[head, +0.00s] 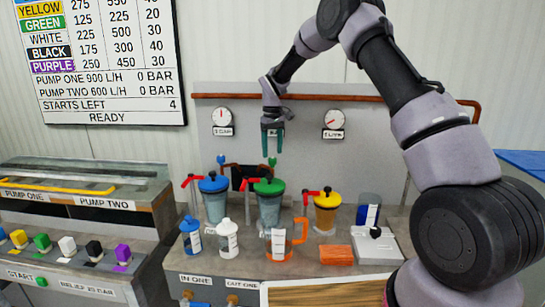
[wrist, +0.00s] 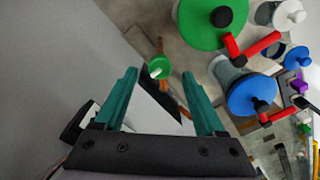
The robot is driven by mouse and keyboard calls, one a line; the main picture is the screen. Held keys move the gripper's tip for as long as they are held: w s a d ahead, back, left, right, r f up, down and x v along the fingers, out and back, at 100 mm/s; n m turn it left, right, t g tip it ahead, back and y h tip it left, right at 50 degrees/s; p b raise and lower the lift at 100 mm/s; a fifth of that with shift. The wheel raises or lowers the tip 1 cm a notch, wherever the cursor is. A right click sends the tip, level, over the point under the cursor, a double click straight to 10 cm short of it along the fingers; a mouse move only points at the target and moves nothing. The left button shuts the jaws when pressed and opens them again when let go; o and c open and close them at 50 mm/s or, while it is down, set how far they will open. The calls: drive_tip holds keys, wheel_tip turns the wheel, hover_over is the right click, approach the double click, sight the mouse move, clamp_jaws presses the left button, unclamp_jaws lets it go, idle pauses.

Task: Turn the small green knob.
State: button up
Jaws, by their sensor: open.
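The small green knob (head: 272,161) sits at the back of the bench, above the green-lidded vessel (head: 269,205). In the wrist view the knob (wrist: 159,67) is round, with a pale pointer mark on it. My gripper (head: 272,149) points down just above the knob, its teal fingers apart and nothing held. In the wrist view my gripper (wrist: 159,73) has its fingertips on either side of the knob in the picture. The knob appears to lie a little beyond the tips, and I see no contact.
Blue-lidded (head: 214,203) and yellow-lidded (head: 326,213) vessels with red handles stand beside the green-lidded one. A back panel carries gauges (head: 334,120) and a copper pipe (head: 330,98). Free space surrounds the gripper above the vessels.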

sight(273, 158)
wheel_tip(273, 158, up, 8)
drive_tip(key=shift+f, duration=0.25)
drive_tip(key=shift+r, duration=0.1)
drive_tip(key=s+d+r+m+t+y, duration=0.1)
drive_tip(key=s+d+r+m+t, duration=0.15)
drive_tip(key=s+d+r, duration=0.5)
drive_tip(key=s+d+r+m+t, duration=0.1)
drive_tip(key=s+d+r+m, duration=0.3)
drive_tip(key=s+r, duration=0.6)
drive_tip(key=s+d+m+t, duration=0.2)
drive_tip(key=s+d, duration=0.2)
drive_tip(key=s, duration=0.6)
drive_tip(key=s+d+m+t+y, duration=0.1)
drive_tip(key=s+d+m, duration=0.2)
drive_tip(key=s, duration=0.8)
drive_tip(key=shift+s+d+r+t, duration=0.25)
drive_tip(key=shift+d+t, duration=0.1)
drive_tip(key=shift+d, duration=0.1)
